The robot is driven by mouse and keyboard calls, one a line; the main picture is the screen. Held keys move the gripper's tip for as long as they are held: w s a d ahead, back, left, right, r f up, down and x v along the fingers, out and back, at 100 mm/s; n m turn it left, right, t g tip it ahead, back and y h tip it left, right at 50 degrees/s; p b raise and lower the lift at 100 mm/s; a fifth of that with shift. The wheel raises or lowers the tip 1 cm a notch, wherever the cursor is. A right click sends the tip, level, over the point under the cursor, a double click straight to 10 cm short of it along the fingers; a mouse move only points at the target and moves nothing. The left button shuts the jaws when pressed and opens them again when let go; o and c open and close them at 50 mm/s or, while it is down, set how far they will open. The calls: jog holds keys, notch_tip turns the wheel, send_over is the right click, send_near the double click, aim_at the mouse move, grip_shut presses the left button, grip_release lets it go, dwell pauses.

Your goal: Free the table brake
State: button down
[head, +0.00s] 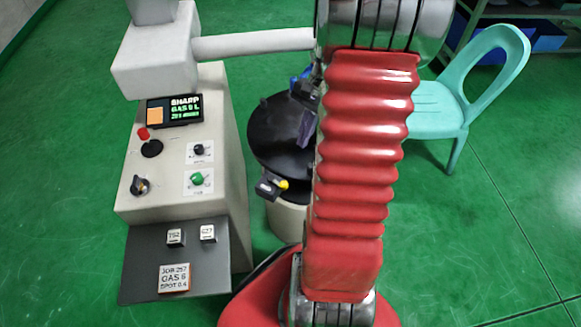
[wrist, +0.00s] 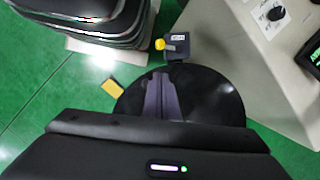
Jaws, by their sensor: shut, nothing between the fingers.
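The round black table (head: 268,135) stands right of the machine cabinet, partly hidden by my red arm. It also shows in the wrist view (wrist: 215,100). At its near edge in the head view is the brake, a small dark block (head: 267,188) with a yellow-ended lever (head: 283,184). In the wrist view the brake block (wrist: 177,46) is at the table's top edge, its yellow knob (wrist: 159,44) pointing left. My gripper (wrist: 160,76) is shut and empty, over the table and apart from the brake. In the head view its dark fingers (head: 306,128) show beside my arm.
The cabinet (head: 215,165) has a screen (head: 175,109), knobs and a dark shelf (head: 200,262) with small tags and a job card (head: 174,278). A teal chair (head: 440,105) stands right. A yellow piece (wrist: 113,88) lies at the table's left edge.

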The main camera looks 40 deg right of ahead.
aim_at(277, 181)
jog(key=shift+m+y, duration=0.4)
jog(key=shift+m, duration=0.5)
jog(key=d+f, duration=0.1)
jog(key=s+d+f, duration=0.1)
jog(key=d+f, duration=0.1)
jog(key=shift+s+f, duration=0.1)
jog(key=shift+s, duration=0.2)
jog(key=x, duration=1)
jog(key=shift+a+f, duration=0.1)
jog(key=shift+a, duration=0.05)
jog(key=a, duration=0.3)
jog(key=shift+w+a, duration=0.15)
jog(key=shift+a, duration=0.25)
jog(key=shift+d, duration=0.1)
jog(key=shift+m, duration=0.3)
